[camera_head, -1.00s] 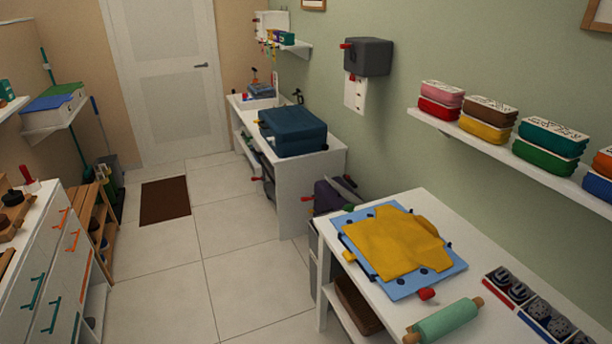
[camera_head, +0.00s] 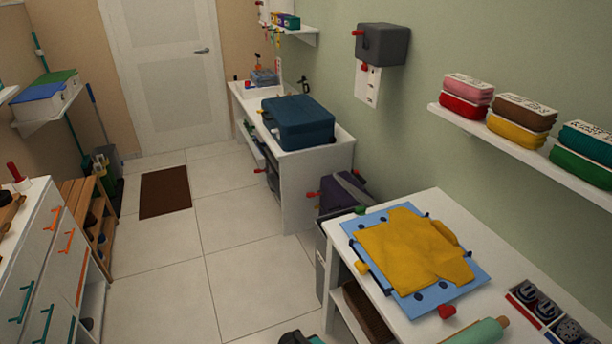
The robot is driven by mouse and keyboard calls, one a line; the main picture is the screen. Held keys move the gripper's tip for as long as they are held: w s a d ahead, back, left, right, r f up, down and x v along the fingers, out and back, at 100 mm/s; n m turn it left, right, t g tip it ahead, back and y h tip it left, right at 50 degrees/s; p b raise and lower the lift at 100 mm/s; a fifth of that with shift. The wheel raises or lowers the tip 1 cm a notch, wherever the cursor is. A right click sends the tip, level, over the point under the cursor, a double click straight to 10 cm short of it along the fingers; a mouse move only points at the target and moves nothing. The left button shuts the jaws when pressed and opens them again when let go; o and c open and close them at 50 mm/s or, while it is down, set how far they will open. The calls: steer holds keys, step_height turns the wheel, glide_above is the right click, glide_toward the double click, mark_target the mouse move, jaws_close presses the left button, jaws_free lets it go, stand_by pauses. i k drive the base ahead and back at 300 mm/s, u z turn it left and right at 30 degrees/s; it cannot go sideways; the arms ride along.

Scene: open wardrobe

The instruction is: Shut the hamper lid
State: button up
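A grey bin (camera_head: 322,262) stands on the floor between the sink bench and the near white table. It looks like the hamper. A dark purple and grey panel with red knobs (camera_head: 343,190) shows at its top, tilted, and seems to be a raised lid. I cannot tell exactly how far it stands open. The table corner hides part of the bin. I do not recognise my gripper in this view.
The near table (camera_head: 345,233) holds a blue folding board (camera_head: 468,284) with a yellow shirt (camera_head: 410,250). A drawer cabinet (camera_head: 35,262) stands at left. The tiled floor between is clear, with a brown mat (camera_head: 165,192). A dark, partly green thing (camera_head: 300,338), unclear, pokes in at the bottom edge.

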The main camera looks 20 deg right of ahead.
mark_target(360, 196)
steer(key=u, duration=0.65)
steer(key=i, duration=0.9)
steer(key=u, duration=0.35)
